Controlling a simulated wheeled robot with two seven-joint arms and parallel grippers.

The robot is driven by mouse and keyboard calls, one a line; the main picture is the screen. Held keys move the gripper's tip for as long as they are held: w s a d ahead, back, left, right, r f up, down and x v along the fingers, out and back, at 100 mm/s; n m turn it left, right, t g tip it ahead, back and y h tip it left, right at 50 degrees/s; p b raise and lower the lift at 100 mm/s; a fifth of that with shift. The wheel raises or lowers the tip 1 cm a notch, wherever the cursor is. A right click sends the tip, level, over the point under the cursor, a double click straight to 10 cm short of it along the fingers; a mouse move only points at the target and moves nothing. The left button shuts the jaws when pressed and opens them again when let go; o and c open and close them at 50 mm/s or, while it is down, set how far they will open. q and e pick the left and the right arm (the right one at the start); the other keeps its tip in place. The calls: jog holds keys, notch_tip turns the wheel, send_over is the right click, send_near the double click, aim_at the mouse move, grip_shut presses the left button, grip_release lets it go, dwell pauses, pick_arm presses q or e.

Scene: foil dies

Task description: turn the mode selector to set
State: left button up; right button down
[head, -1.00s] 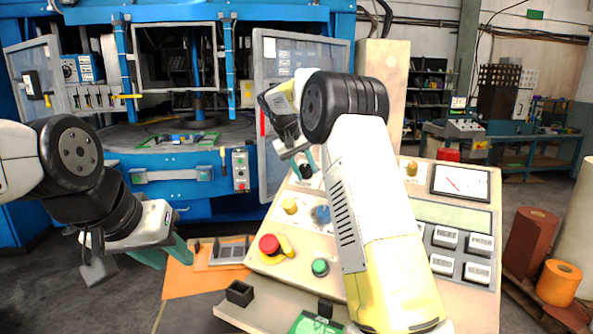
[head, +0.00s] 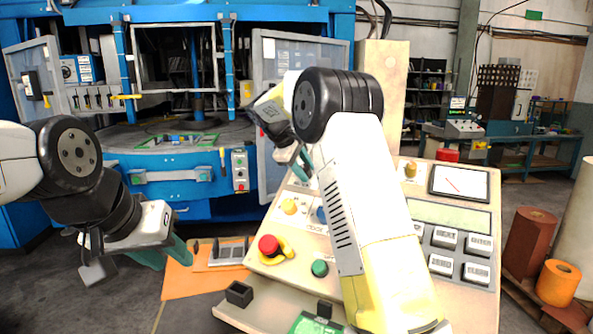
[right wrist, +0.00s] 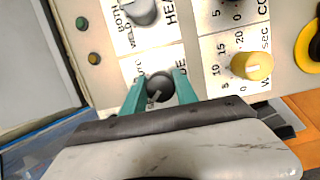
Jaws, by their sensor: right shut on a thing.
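The mode selector is a dark round knob (right wrist: 160,86) on the beige control panel (head: 283,255); its label is partly covered, with "DE" readable beside it. A pale pointer mark on the knob points toward the lower left in the right wrist view. My right gripper (right wrist: 158,84) has its teal fingers closed around the knob, one on each side. In the head view, my right gripper (head: 300,165) is at the panel's upper left and the knob is hidden. My left gripper (head: 168,256) hangs left of the panel, apart from it; its finger gap is unclear.
A yellow knob (right wrist: 252,66) and a grey knob (right wrist: 140,10) flank the selector. A red emergency button (head: 269,245) and green button (head: 320,268) are lower on the panel. The blue press (head: 160,190) stands behind; an orange sheet (head: 190,283) lies left.

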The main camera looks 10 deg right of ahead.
jog(key=shift+n, duration=0.3)
jog(key=c, duration=0.9)
grip_release()
jog(key=shift+c, duration=0.2)
jog(key=v, duration=0.8)
jog(key=shift+d, duration=0.1)
